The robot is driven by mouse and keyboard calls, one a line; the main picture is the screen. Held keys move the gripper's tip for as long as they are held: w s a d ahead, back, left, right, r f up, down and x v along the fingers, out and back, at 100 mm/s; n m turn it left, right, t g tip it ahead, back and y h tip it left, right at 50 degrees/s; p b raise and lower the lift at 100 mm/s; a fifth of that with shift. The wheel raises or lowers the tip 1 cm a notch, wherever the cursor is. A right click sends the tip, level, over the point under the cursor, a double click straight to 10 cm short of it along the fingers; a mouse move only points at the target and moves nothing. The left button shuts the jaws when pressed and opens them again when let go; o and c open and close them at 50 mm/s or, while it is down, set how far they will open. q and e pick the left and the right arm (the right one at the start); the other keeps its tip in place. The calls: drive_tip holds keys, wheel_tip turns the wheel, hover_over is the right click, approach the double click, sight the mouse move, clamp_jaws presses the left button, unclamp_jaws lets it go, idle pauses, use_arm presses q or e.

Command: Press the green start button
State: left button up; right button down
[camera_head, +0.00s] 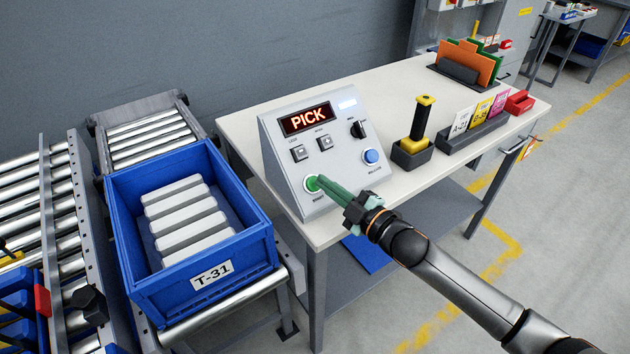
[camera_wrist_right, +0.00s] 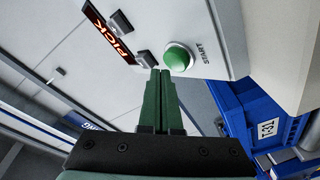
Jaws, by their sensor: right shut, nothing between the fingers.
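The green start button (camera_head: 312,184) sits at the lower left of the grey control panel (camera_head: 345,172) on the table. In the right wrist view, the green button (camera_wrist_right: 179,57) shows beside the START label. My right gripper (camera_head: 321,181) is shut and empty. Its green fingertips are right at the button in the head view. In the right wrist view, the fingertips (camera_wrist_right: 160,72) are just beside the button's lower left edge; I cannot tell whether they touch it. My left gripper is not in view.
The panel display (camera_head: 307,119) reads PICK; a blue button (camera_head: 371,156) is on its right. A blue T-31 crate (camera_head: 121,240) with several light bars stands left on rollers. A yellow-black handled tool (camera_head: 421,118) stands in a holder right of the panel.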

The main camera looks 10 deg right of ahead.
drive_tip(key=s+r+p, duration=0.2)
drive_tip(key=p, duration=0.1)
drive_tip(key=s+d+r+p, duration=0.1)
drive_tip(key=shift+s+d+r+p, duration=0.1)
drive_tip(key=shift+s+r+p, duration=0.1)
drive_tip(key=shift+r+p, duration=0.1)
idle(0.7)
